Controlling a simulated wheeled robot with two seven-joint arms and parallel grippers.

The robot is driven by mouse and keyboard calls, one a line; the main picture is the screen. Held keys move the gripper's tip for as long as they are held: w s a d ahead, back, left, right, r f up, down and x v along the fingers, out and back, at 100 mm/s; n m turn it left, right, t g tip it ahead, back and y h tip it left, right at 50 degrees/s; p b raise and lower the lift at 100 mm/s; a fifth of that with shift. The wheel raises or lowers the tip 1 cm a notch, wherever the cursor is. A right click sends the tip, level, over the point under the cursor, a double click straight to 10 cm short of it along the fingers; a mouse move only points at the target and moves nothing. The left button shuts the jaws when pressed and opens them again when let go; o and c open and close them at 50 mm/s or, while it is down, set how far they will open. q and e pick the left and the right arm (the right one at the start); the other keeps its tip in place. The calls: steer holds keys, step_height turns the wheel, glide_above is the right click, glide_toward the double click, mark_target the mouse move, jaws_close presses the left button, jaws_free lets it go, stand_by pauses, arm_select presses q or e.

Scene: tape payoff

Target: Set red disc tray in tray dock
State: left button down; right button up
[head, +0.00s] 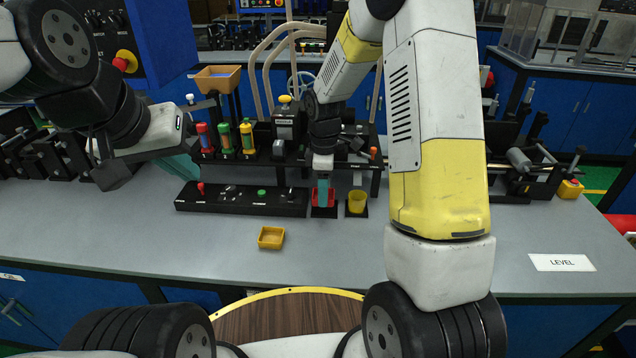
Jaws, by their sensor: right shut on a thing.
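A small red tray (331,198) sits at or just above a black square pad (325,212) on the bench, right of the black control strip. I cannot tell whether it touches the pad. My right gripper (322,196) reaches down from above with teal fingers shut on the red tray, partly hiding it. Discs inside it cannot be made out. My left gripper (182,167) hangs over the left of the bench, away from the tray; one teal finger shows, and its opening is unclear.
A yellow tray (271,238) lies on the bench's front. A yellow cup (357,202) stands right of the red tray. A black control strip (240,199) lies to the left, with colored cylinders (225,138) behind it. Bench space right of the LEVEL label (562,263) is clear.

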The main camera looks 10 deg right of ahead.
steer(key=shift+w+d+f, duration=0.15)
steer(key=shift+w+d, duration=0.2)
steer(key=shift+w, duration=0.1)
steer(key=shift+f, duration=1.65)
steer(key=shift+f, duration=0.1)
steer(key=o, duration=1.3)
steer(key=shift+o, duration=0.2)
steer(key=s+d+r+m+t, duration=0.1)
steer(key=s+r+m, duration=0.1)
steer(key=r, duration=0.8)
steer(key=s+r+m, duration=0.2)
steer(key=s+r, duration=0.1)
steer(key=r, duration=0.7)
steer(key=s+r+m+t, duration=0.1)
steer(key=s+r+m, duration=0.1)
steer(key=s, duration=0.4)
steer(key=s+d+r+m+t+y, duration=0.1)
steer(key=s+r+m+t, duration=0.1)
steer(key=s+m, duration=0.3)
steer(key=s+r+m+t+y, duration=0.1)
steer(key=s+r+m+t, duration=0.1)
steer(key=s+r+m, duration=0.2)
steer(key=s, duration=0.3)
steer(key=shift+d, duration=0.4)
